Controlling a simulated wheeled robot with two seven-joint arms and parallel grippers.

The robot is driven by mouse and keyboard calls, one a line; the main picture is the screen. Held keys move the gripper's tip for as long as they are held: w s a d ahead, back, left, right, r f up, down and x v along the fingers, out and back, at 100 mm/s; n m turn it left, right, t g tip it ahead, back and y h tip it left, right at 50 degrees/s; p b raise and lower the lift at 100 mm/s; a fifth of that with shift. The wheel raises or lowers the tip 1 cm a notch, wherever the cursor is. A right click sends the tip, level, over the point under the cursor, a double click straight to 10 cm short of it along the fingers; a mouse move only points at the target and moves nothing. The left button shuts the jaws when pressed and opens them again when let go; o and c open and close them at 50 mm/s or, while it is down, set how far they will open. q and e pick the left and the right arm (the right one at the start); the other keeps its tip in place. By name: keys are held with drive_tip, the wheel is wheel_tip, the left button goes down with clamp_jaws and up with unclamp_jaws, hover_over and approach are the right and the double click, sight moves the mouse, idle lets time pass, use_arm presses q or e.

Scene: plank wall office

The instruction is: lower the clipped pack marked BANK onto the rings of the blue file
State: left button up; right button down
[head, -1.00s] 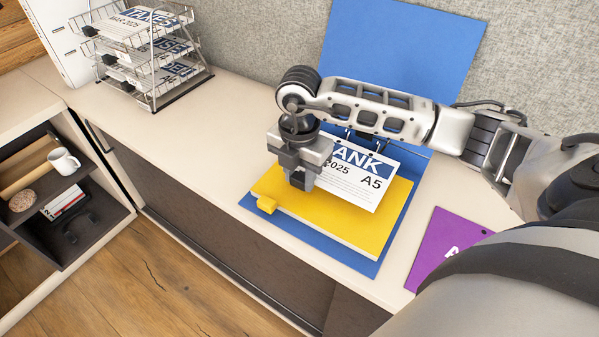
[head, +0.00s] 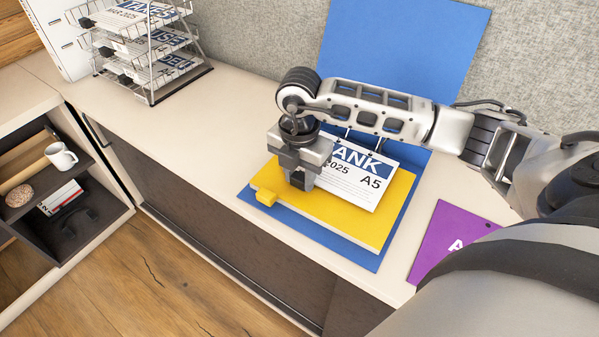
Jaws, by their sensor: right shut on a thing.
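The white pack (head: 352,190) shows "ANK", "2025" and "A5" in the head view; its first letter is hidden behind my gripper. My right gripper (head: 301,181) is shut on the pack's left side. The pack is over a yellow slab with a tab (head: 330,221) that lies on the open blue file (head: 356,258). The file's other cover (head: 400,45) stands up against the grey panel. Ring wires show at the pack's top edge, partly hidden by my arm; I cannot tell whether they pass through its holes. My left gripper is not in view.
A wire rack (head: 145,45) with several marked packs stands at the back left. A purple sheet or divider (head: 446,240) lies right of the file, partly behind my arm. A low shelf with a white mug (head: 61,156) is at left. The counter left of the file is clear.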

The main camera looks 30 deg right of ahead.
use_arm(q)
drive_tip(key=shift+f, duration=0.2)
use_arm(e)
drive_tip(key=shift+f, duration=0.3)
drive_tip(key=c, duration=0.9)
unclamp_jaws()
drive_tip(key=shift+c, duration=0.2)
drive_tip(key=shift+r, duration=0.25)
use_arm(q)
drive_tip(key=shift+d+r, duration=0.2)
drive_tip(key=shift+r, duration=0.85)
use_arm(e)
wheel_tip(320, 180, up, 16)
drive_tip(key=shift+f, duration=0.25)
